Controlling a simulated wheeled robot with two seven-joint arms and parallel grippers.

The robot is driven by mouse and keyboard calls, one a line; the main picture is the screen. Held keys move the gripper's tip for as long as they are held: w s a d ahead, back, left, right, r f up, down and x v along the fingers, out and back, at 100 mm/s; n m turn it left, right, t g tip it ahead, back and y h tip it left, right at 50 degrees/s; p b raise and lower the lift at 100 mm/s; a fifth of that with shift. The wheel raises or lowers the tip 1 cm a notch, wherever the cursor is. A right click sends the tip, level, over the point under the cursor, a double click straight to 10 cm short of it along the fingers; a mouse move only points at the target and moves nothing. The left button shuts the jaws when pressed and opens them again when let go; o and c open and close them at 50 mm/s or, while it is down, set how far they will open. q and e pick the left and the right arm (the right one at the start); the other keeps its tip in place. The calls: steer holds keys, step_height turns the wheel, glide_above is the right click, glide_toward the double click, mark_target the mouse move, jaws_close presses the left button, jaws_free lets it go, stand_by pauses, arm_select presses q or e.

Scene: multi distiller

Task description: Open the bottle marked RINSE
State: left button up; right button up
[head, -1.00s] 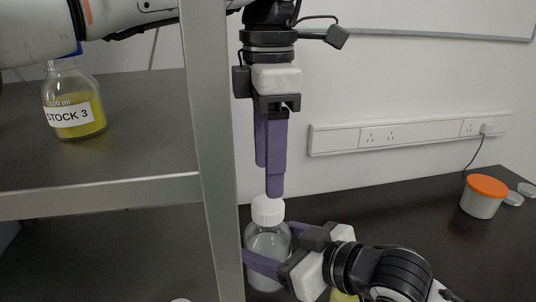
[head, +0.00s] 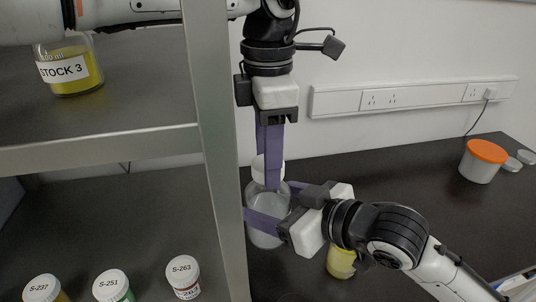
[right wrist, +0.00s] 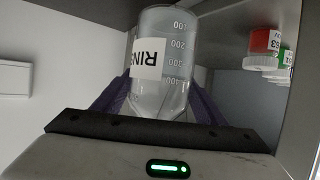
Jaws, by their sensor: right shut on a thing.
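The RINSE bottle (head: 262,228) is clear with a white cap (head: 258,168) and stands upright on the dark bench. It also shows in the right wrist view (right wrist: 176,85), inverted, with its white label. My right gripper (head: 264,214) is shut on the bottle's body from the right, one purple finger on each side. My left gripper (head: 268,170) points straight down above the bottle. Its two purple fingers are set apart in depth: one passes in front of the cap, the other seems to be behind it. Contact with the cap cannot be made out.
A metal shelf post (head: 212,150) stands just left of the bottle. The STOCK 3 bottle (head: 75,78) is on the upper shelf. Vials S-237 (head: 42,288), S-251 (head: 112,286) and S-263 (head: 183,275) stand below. A yellow-filled container (head: 341,262) is under my right arm; an orange-lidded tub (head: 482,162) is far right.

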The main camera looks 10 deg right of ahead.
arm_select(q)
steer(key=c, duration=0.3)
steer(key=n, duration=0.6)
steer(key=shift+n, duration=0.4)
steer(key=o, duration=1.2)
steer(key=shift+c, duration=0.2)
